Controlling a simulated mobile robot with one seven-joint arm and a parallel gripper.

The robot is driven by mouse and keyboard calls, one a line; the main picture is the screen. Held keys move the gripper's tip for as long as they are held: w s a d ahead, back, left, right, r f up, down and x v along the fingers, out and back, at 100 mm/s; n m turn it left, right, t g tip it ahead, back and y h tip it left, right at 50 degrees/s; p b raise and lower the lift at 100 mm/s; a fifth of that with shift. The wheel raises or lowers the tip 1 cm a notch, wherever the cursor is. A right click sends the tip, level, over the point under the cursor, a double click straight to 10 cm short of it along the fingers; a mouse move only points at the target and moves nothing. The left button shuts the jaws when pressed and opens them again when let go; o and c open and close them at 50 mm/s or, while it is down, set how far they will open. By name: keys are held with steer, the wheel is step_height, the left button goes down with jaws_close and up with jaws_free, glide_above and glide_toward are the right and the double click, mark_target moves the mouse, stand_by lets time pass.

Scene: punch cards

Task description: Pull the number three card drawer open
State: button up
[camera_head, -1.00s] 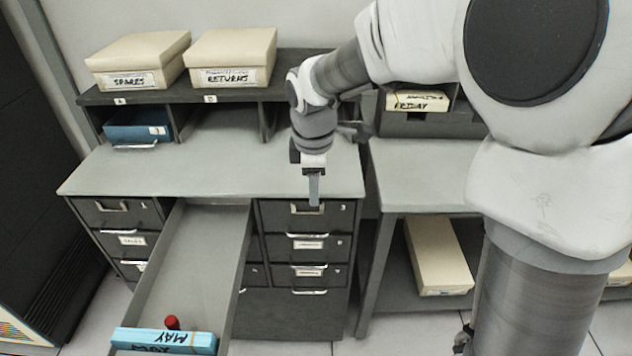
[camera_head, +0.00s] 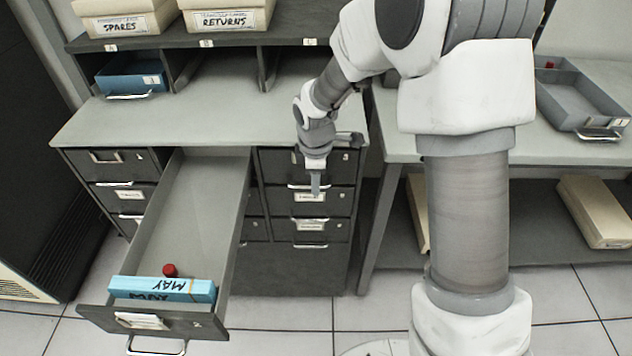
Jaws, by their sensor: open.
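The desk's top right drawer (camera_head: 335,165) carries a small mark that looks like a 3, and it is closed. My gripper (camera_head: 316,188) is open and points down in front of this drawer column, with its fingertips over the face of the drawer below. I cannot tell whether the fingers touch anything. The middle drawer (camera_head: 197,324), marked 2, is pulled far out. It holds a blue MAY card pack (camera_head: 163,289) and a small red object (camera_head: 169,270).
The left drawer (camera_head: 112,161) is closed. A blue bin (camera_head: 130,78) sits in the shelf's left slot. SPARES (camera_head: 125,24) and RETURNS (camera_head: 226,19) boxes stand above. A grey tray (camera_head: 583,100) lies on the right table. The desk top (camera_head: 205,118) is bare.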

steer(key=shift+f, duration=0.25)
jaws_close()
stand_by(1.4)
